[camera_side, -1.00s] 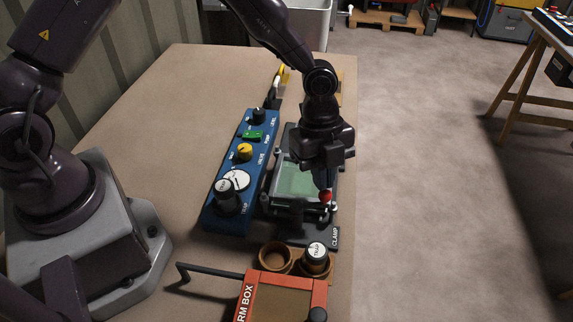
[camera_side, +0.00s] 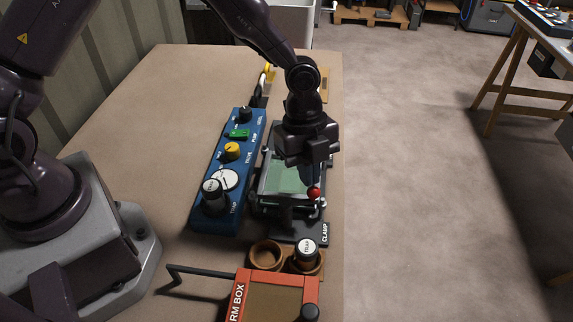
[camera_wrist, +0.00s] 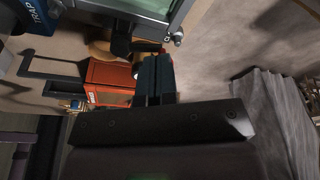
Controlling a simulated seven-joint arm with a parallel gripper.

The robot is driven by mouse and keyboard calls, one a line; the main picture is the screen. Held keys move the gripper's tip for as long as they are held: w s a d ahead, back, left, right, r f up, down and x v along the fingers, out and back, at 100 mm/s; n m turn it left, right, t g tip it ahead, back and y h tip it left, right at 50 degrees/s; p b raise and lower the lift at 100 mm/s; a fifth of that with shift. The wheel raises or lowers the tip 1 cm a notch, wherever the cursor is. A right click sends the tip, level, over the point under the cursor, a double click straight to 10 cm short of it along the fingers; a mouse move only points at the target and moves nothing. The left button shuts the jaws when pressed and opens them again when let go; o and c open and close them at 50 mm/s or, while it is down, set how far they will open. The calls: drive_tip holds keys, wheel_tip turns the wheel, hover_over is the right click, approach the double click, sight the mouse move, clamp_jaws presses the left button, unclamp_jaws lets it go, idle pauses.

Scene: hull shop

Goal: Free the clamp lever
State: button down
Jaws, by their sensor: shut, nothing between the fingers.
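The clamp (camera_side: 311,231) is a dark frame on the bench with its label plate at the near end. It lies around a pale green panel (camera_side: 281,180), and part of its frame shows at the top of the wrist view (camera_wrist: 185,12). A red ball knob, apparently the clamp lever's (camera_side: 314,194), is at its near right corner. My gripper (camera_side: 311,181) points down with its fingertips just above or beside the red knob; contact cannot be told.
A blue panel (camera_side: 211,190) with knobs and a green switch lies left of the clamp. An orange-red box (camera_side: 312,290) is nearest. The bench's right edge is close.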

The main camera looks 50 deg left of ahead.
drive_tip(key=a+v, duration=0.3)
drive_tip(key=v, duration=0.9)
drive_tip(key=shift+w+f, duration=0.25)
drive_tip(key=shift+w, duration=0.05)
drive_tip(key=shift+d, duration=0.1)
